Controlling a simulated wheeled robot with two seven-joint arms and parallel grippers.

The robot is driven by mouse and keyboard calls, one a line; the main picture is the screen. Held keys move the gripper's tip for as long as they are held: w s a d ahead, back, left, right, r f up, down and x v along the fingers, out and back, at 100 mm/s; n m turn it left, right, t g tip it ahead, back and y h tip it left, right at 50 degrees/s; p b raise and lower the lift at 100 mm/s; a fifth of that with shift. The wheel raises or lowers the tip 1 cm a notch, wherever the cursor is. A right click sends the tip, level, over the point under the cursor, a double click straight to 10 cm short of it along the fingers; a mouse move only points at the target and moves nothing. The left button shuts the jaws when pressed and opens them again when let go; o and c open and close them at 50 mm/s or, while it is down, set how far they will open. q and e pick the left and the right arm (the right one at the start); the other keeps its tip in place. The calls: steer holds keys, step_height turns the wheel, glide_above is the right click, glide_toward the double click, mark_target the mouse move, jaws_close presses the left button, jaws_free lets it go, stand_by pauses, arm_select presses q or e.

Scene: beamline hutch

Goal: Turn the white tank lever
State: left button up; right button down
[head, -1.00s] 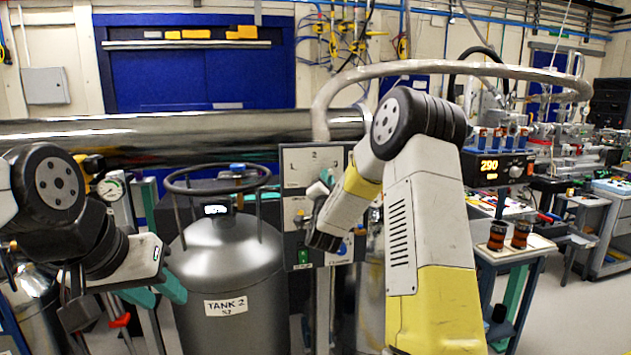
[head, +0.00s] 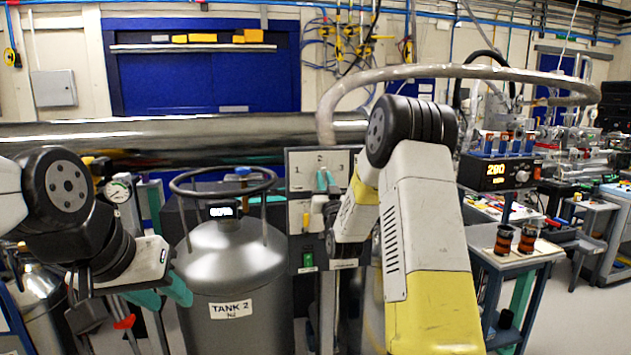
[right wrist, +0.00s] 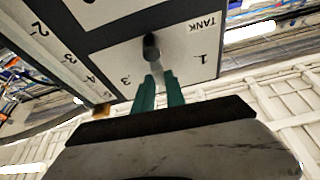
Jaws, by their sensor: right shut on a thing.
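The tank panel (head: 299,172) is a pale plate on a dark board, marked with numbers, behind Tank 2. The white tank lever (right wrist: 157,74) shows in the right wrist view, with a dark pivot at its base. It points between the marks 1 and 3. My right gripper (head: 322,180) is at the panel, its teal fingers shut on the lever; in the right wrist view the fingers (right wrist: 158,95) stand either side of it. In the head view my right arm and gripper hide much of the lever. My left gripper (head: 163,294) is open and empty, left of Tank 2.
The grey Tank 2 (head: 232,268), with its ring handle (head: 222,182), stands between my arms. More controls sit low on the board, including a green one (head: 308,260). A small trolley (head: 515,258) with two dark-orange jars stands right. A thick pipe (head: 440,72) arches overhead.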

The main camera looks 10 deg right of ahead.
steer(key=shift+a+f+n+y, duration=0.15)
steer(key=shift+n+y, duration=0.25)
steer(key=shift+n, duration=0.3)
steer(key=c, duration=1.4)
jaws_free()
steer(key=shift+s, duration=0.1)
steer(key=v, duration=0.7)
steer(key=shift+s, duration=0.3)
